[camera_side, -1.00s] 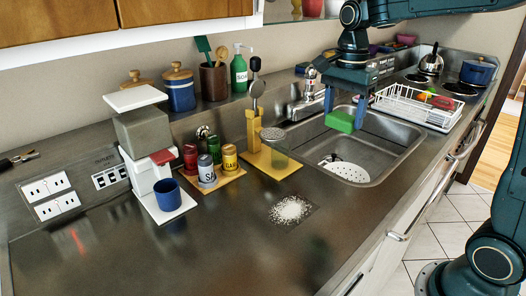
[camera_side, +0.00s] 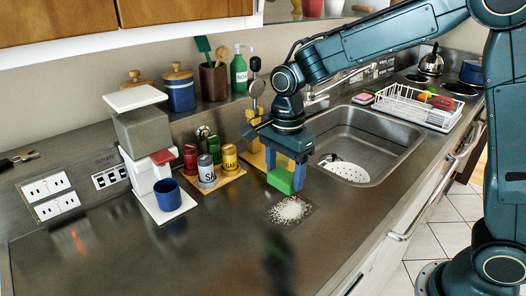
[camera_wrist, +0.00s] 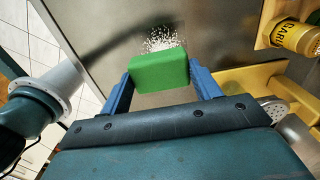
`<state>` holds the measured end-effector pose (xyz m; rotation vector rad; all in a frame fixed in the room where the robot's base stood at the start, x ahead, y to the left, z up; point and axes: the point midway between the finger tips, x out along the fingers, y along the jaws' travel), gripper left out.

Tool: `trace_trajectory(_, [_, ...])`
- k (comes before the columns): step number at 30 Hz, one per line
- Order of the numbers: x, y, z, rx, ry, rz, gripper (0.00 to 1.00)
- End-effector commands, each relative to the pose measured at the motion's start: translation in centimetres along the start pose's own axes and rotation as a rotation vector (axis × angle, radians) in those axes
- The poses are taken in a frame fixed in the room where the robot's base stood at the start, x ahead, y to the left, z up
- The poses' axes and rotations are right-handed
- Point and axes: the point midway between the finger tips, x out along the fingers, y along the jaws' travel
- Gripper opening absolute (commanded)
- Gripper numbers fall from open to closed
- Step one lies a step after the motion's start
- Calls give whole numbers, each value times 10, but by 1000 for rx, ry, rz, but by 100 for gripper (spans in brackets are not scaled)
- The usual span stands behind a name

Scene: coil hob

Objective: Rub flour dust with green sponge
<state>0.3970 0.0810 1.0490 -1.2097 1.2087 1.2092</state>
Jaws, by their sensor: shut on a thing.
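The green sponge (camera_side: 281,181) is held between the blue fingers of my gripper (camera_side: 286,176), which is shut on it. In the wrist view the sponge (camera_wrist: 159,71) spans the gap between both fingertips. The flour dust (camera_side: 290,210) is a white, grainy patch on the dark metal counter. My gripper is just behind and above this patch in the side view, and the sponge looks apart from it. In the wrist view the flour dust (camera_wrist: 162,40) shows just beyond the sponge, which hides part of it.
A yellow stand (camera_side: 254,158) is close behind my gripper. Spice tins on a wooden tray (camera_side: 221,184), a blue mug (camera_side: 167,194) and a white machine (camera_side: 143,172) stand to the left. The sink (camera_side: 385,139) opens to the right. The front counter is clear.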

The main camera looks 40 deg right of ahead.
Motion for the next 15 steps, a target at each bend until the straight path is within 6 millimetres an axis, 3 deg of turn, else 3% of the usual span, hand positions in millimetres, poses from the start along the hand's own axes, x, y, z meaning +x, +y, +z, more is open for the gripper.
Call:
trace_trajectory(6, [16,3,24,-1,1,2,44])
trace_trajectory(15, [20,4,26,0,0,1,44])
